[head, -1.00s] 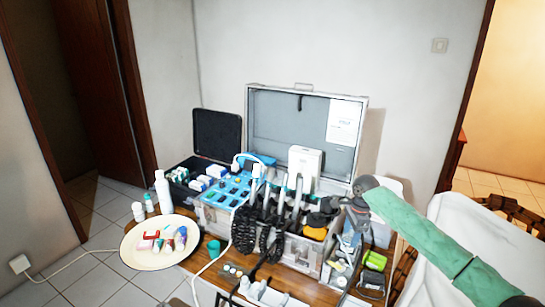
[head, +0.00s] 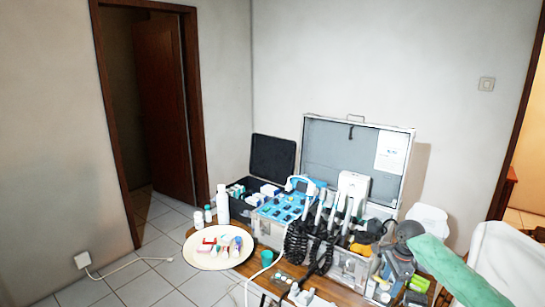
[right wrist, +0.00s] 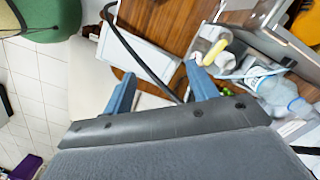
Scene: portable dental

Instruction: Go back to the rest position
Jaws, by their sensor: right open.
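My right gripper (right wrist: 161,88) is open and empty in the right wrist view, its two blue fingers spread apart. In the head view my right arm, in a green sleeve, comes in from the lower right, and its wrist is beside the right end of the metal dental case (head: 350,262). The fingertips are hard to make out there. My left gripper is not in view.
A round cream plate (head: 197,259) with small coloured items lies at the table's left. A white bottle (head: 222,204) stands behind it. A black open box (head: 272,160) sits at the back left. A white cable (head: 125,266) runs along the floor.

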